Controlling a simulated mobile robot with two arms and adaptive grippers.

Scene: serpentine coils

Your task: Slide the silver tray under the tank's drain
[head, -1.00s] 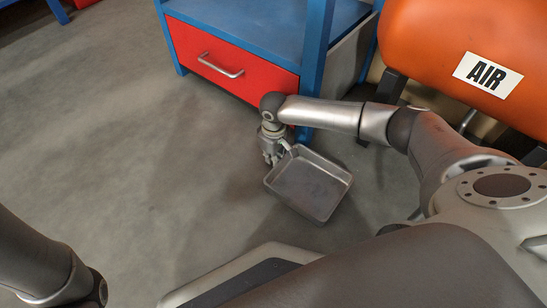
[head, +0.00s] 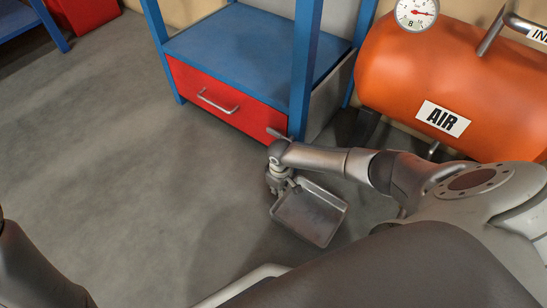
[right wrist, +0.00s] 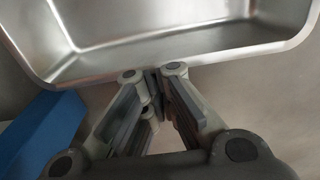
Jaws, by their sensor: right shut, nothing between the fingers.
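The silver tray (head: 312,212) lies on the floor in front of the blue cabinet's right leg. My right gripper (head: 278,188) is at the tray's far left edge, shut and empty. In the right wrist view, the shut fingertips (right wrist: 154,78) are right at the tray's near wall (right wrist: 195,54); I cannot tell whether they touch. The orange tank (head: 460,85), labelled AIR, stands at the right, beyond my right arm. A short metal piece (head: 433,151) shows under it; I cannot tell whether this is the drain. My left gripper is out of view.
The blue cabinet (head: 230,57) with a red drawer (head: 225,100) stands beyond the tray. A dark tank leg (head: 366,127) stands right of the cabinet. The floor (head: 130,160) to the left is clear.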

